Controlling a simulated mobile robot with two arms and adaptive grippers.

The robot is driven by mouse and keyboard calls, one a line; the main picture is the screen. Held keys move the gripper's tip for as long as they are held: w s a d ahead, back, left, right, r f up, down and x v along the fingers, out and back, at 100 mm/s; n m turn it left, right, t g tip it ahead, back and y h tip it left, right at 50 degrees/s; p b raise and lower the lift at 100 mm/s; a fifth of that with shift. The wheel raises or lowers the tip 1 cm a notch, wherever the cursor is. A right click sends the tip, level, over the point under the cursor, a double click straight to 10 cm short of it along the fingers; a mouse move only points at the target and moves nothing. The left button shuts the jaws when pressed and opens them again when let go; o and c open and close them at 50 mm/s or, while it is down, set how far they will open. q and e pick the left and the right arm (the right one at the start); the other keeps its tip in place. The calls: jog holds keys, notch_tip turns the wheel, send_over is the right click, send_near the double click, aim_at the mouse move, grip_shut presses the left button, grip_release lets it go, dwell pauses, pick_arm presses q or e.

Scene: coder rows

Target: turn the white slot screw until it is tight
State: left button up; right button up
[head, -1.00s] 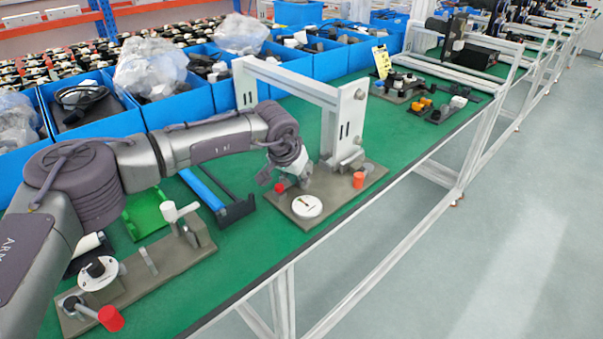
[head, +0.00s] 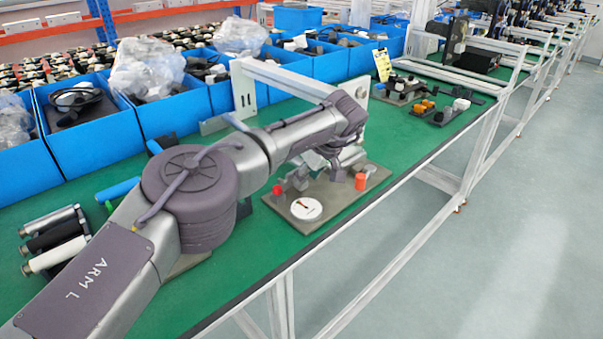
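The white slot screw (head: 306,208) is a round white disc with a short dark reddish line across its face. It sits near the front edge of a grey-brown plate (head: 334,210) on the green bench. My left gripper (head: 328,172) hangs over the back part of the plate, behind the disc and apart from it. Its fingers blend with the grey metal parts there, so I cannot tell whether it is open or shut. My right gripper is out of view.
A red knob (head: 278,190) and an orange cylinder (head: 360,182) stand on the same plate. A silver frame (head: 290,80) rises behind it, partly hidden by my arm. Blue bins (head: 88,128) line the back. The bench front edge is close.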

pick_arm(q)
jog(key=shift+s+d+f, duration=0.1)
jog(key=shift+d, duration=0.05)
notch_tip(320, 180, up, 3)
jog(key=shift+r+p, duration=0.15)
jog(key=shift+p, duration=1.1)
jog(key=shift+r+p, duration=0.8)
jog(key=shift+r, duration=0.15)
jog(key=shift+f, duration=0.1)
